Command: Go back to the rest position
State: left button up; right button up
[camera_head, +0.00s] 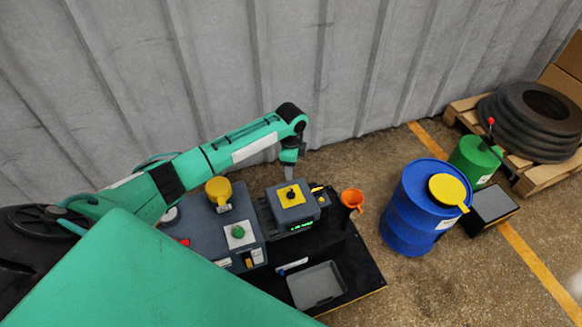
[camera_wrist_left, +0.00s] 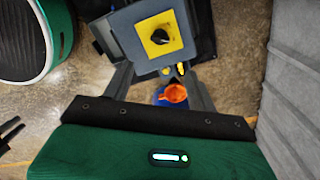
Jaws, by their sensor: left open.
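My left arm reaches in from the left in the head view and bends down at its wrist. My left gripper (camera_head: 289,168) points down just behind and above a grey box (camera_head: 294,212) with a yellow plate and black knob. In the left wrist view the jaws (camera_wrist_left: 160,78) are apart, with nothing held between them. The grey box (camera_wrist_left: 122,30) shows beyond the fingers; I cannot tell if they touch it. My right gripper is not clearly seen in either view.
A grey control unit with a yellow button (camera_head: 219,188) and green button (camera_head: 238,232) stands left of the box. An orange funnel (camera_head: 352,198) and grey tray (camera_head: 317,286) are nearby. A blue drum (camera_head: 408,222) stands right. A corrugated wall (camera_head: 350,60) rises behind the arm.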

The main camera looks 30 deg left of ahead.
dwell(0.3)
